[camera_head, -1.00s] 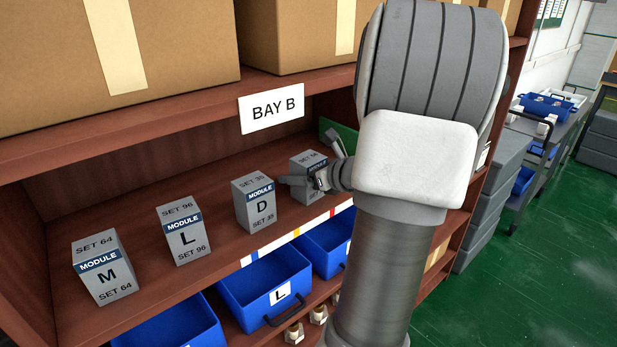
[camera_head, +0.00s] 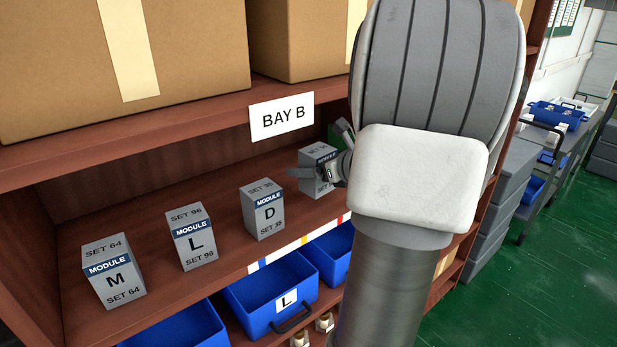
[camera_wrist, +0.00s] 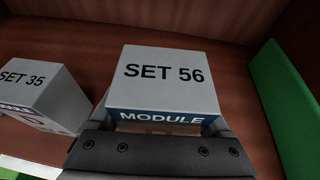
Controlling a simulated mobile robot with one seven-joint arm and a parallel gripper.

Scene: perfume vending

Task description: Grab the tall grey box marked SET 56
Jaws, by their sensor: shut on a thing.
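The grey SET 56 box (camera_head: 317,152) is at the right end of the middle shelf. Its top with the print SET 56 (camera_wrist: 163,73) and its blue MODULE band face me in the wrist view. My gripper (camera_head: 320,172) is shut on this box, with one finger on each side of it. The box looks upright and slightly raised, but its gap to the shelf is hard to judge. The gripper body hides its lower front in the wrist view, and my arm hides part of it in the head view.
The SET 35 box (camera_head: 263,208) stands close to the left, then SET 96 (camera_head: 191,237) and SET 64 (camera_head: 114,271). A green object (camera_wrist: 288,105) is close on the right. The upper shelf with cartons (camera_head: 120,65) is overhead. Blue bins (camera_head: 270,290) sit below.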

